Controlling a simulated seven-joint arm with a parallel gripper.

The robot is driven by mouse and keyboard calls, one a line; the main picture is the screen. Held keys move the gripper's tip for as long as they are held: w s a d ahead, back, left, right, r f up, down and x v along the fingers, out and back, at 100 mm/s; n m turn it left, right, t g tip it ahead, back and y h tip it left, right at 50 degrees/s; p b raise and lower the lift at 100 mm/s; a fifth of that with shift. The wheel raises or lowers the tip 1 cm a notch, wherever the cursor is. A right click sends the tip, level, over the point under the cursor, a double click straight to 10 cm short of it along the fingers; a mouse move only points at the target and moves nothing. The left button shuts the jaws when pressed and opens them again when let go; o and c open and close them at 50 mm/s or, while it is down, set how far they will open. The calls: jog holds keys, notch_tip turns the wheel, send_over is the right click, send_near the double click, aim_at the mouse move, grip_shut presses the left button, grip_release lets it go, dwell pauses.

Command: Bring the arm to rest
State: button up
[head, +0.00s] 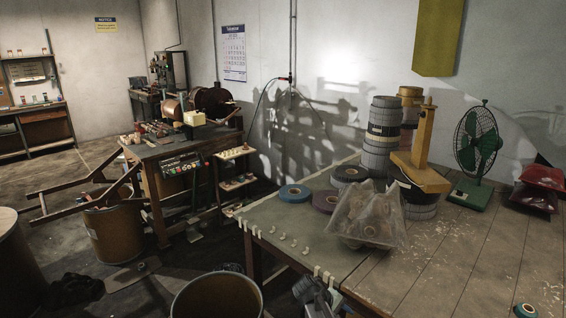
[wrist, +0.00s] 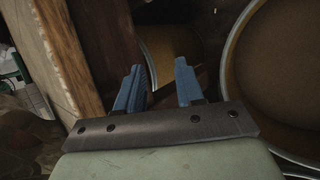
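My gripper (wrist: 158,67) shows in the wrist view with its two blue fingers apart and nothing between them. It hangs beside a brown wooden post or table edge (wrist: 70,50), with a round brown drum (wrist: 275,75) close on its right. Another drum (wrist: 172,50) lies beyond the fingertips. In the head view, a grey-blue piece at the table's front edge, bottom middle, looks like part of my arm, but its shape is hard to make out.
The worktable (head: 430,270) holds tape rolls (head: 294,194), a clear bag of rolls (head: 368,220), a yellow stand (head: 420,170) and a green fan (head: 477,140). An open drum (head: 217,296) stands before it. A winding machine (head: 180,165) stands at left. The table's front right is mostly clear.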

jog(key=s+d+f+m+g+y, duration=0.1)
jog(key=s+d+f+m+g, duration=0.15)
jog(key=s+d+f, duration=0.4)
jog(key=s+d+f+m+g+y, duration=0.1)
jog(key=s+d+f+m+g, duration=0.2)
jog(key=d+f, duration=0.55)
jog(key=s+d+f+m+g+y, duration=0.25)
jog(key=s+d+f+g, duration=0.2)
jog(key=s+f, duration=0.9)
jog(key=s+a+t+y, duration=0.1)
jog(key=s+a, duration=0.8)
jog(key=a, duration=0.2)
jog(key=s+a+n+t+y, duration=0.1)
jog(key=s+a+y, duration=0.1)
jog(key=s+a, duration=0.6)
jog(key=a, duration=0.3)
jog(key=shift+s+r, duration=0.35)
